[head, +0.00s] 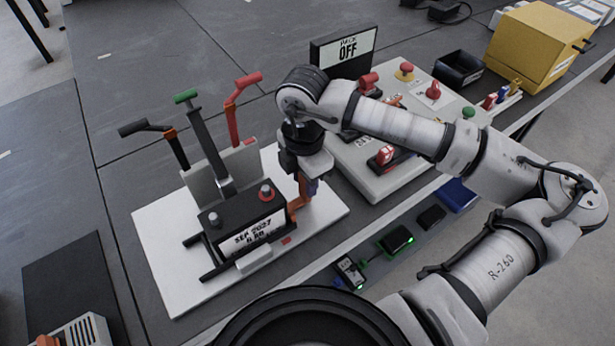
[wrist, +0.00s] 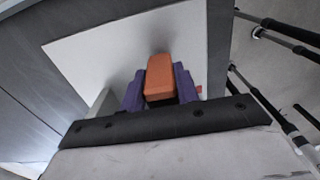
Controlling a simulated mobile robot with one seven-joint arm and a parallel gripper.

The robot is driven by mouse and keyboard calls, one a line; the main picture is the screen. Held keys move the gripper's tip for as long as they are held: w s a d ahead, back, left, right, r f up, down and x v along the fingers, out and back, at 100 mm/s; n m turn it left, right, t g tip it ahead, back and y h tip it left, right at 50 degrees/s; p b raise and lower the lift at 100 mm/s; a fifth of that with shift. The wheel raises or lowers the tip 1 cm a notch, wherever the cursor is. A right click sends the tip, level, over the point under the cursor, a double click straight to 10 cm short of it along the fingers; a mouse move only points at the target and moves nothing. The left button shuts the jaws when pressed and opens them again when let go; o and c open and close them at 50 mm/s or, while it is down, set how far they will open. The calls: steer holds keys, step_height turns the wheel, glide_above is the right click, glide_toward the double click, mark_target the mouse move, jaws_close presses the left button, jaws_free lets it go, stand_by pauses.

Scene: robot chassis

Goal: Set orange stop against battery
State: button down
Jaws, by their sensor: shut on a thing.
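The battery (head: 232,222), a black block with a white label reading "SEP 2027", sits on a white board (head: 175,280) in the head view. The orange stop (head: 303,192) stands at the right end of the battery. My gripper (head: 309,186) comes down over it from above, with purple fingers. In the wrist view my gripper (wrist: 160,90) is shut on the orange stop (wrist: 161,80), which lies between both fingers. The stop's lower end looks close to the battery's right end; I cannot tell whether they touch.
Black, green and red levers (head: 205,135) rise behind the battery. A control panel (head: 375,185) with red knobs and an "OFF" sign (head: 346,48) stands to the right. A yellow box (head: 535,45) is at the back right.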

steer(key=c, duration=1)
jaws_free()
steer(key=shift+s+a, duration=0.15)
steer(key=shift+c, duration=0.2)
step_height(320, 180, up, 14)
steer(key=b, duration=0.1)
steer(key=shift+b, duration=0.4)
steer(key=shift+f, duration=0.15)
